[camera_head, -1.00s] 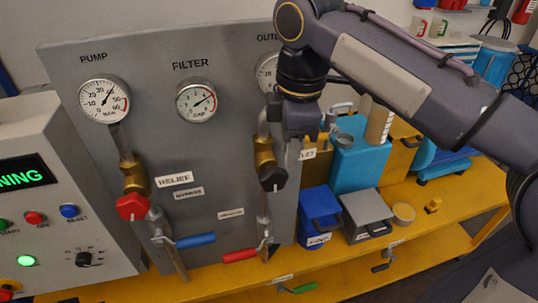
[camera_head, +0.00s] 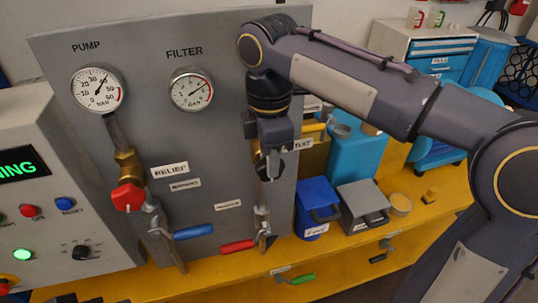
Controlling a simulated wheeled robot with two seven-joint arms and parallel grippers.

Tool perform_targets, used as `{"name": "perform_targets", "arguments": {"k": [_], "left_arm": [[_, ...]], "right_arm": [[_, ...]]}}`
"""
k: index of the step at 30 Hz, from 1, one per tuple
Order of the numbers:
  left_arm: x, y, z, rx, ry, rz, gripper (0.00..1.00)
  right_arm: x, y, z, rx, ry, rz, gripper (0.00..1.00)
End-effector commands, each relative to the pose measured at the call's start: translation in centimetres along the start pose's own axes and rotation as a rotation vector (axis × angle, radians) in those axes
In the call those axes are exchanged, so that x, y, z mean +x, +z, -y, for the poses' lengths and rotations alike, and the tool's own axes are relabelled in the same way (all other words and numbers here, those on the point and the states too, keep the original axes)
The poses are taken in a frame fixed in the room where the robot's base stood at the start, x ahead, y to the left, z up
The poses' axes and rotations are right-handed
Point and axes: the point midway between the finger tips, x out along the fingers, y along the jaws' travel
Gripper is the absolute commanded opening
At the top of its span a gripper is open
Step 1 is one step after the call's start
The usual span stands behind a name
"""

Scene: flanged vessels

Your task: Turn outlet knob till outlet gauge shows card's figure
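The outlet knob (camera_head: 261,170) is dark and sits on the right-hand pipe of the grey panel, mostly covered by my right gripper. My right gripper (camera_head: 268,176) points down in front of it, with its fingertips at the knob. Whether the fingers are closed on it, I cannot tell. The outlet gauge is hidden behind my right arm, so its reading does not show. No card with a figure can be made out. My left gripper is not in view.
The pump gauge (camera_head: 97,90) and filter gauge (camera_head: 190,91) are at left. A red knob (camera_head: 128,197), blue lever (camera_head: 193,232) and red lever (camera_head: 237,247) are on the pipes. A blue bin (camera_head: 316,207) and grey box (camera_head: 362,207) stand on the yellow bench right of the panel.

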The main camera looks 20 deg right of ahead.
Motion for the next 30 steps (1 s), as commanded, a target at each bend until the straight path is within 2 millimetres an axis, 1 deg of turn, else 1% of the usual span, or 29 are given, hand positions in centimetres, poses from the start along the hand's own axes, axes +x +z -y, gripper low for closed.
{"name": "perform_targets", "arguments": {"k": [3, 4, 10, 11, 14, 16, 21, 24, 27, 30], "left_arm": [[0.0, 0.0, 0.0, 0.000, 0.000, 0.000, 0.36], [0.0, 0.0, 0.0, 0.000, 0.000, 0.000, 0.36], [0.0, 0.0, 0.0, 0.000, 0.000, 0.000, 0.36], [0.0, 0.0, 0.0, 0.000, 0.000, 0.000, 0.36], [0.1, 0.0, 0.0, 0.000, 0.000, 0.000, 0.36], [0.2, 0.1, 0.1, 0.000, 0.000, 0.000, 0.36], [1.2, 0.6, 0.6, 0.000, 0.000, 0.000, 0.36], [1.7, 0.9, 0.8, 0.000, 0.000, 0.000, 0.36], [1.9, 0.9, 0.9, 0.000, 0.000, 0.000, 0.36], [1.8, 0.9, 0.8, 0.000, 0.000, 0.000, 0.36]], "right_arm": [[0.0, 0.0, 0.0, 0.001, 0.000, 0.000, 0.30], [0.0, 0.0, 0.0, 0.001, 0.000, 0.000, 0.27], [0.0, 0.0, 0.0, 0.001, 0.000, 0.000, 0.01], [-0.1, 0.0, 0.0, 0.001, 0.000, 0.000, 0.00], [0.0, 0.1, 0.0, 0.003, -0.001, -0.018, 0.00], [0.1, 0.5, 0.0, 0.007, -0.002, -0.070, 0.00], [0.4, 1.2, 0.0, 0.010, -0.001, -0.272, 0.00], [0.5, 1.3, 0.0, 0.006, -0.001, -0.361, 0.00], [0.3, 1.4, 0.0, 0.002, 0.000, -0.409, 0.00], [0.2, 1.4, 0.0, 0.000, 0.000, -0.421, 0.00]]}}
